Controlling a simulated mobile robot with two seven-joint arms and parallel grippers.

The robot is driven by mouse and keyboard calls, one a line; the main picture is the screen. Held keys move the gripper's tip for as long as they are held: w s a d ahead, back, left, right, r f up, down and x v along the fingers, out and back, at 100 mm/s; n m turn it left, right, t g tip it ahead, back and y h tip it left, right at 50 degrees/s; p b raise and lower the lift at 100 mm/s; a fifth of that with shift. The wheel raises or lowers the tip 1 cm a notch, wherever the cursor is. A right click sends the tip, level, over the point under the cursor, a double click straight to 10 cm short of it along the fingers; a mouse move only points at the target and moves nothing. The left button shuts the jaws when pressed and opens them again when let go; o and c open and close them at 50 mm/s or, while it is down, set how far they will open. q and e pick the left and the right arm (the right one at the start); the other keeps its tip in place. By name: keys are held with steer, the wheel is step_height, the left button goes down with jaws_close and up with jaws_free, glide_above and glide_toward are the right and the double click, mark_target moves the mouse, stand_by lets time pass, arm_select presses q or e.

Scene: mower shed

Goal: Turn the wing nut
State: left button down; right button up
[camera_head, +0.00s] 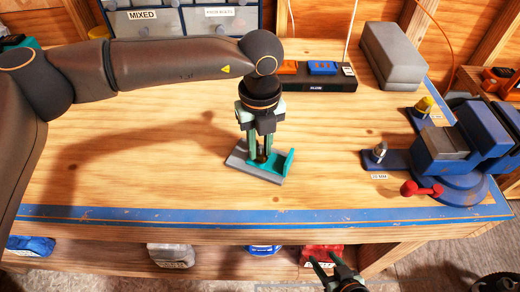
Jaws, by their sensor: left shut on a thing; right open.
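My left gripper (261,156) points straight down over a small fixture in the middle of the bench. The fixture has a grey base plate (264,178) and a teal angled piece (283,165). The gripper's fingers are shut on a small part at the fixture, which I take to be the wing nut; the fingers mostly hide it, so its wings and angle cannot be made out. My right gripper (330,268) is open and empty, low in front of the bench's front edge, well apart from the fixture.
A blue vise (455,148) with a red handle (421,189) stands at the bench's right. Behind are a black charger strip (315,82), a grey block (394,55) and drawers (220,20). Bare wood (130,150) lies left of the fixture. Bags sit on the lower shelf.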

arm_select(q)
steer(key=m+b, duration=0.3)
steer(key=m, duration=0.1)
steer(key=shift+f, duration=0.1)
steer(key=shift+m+b, duration=0.7)
steer(key=shift+m, duration=0.5)
steer(key=c, duration=0.8)
jaws_free()
steer(key=shift+c, duration=0.2)
steer(key=shift+o, duration=0.7)
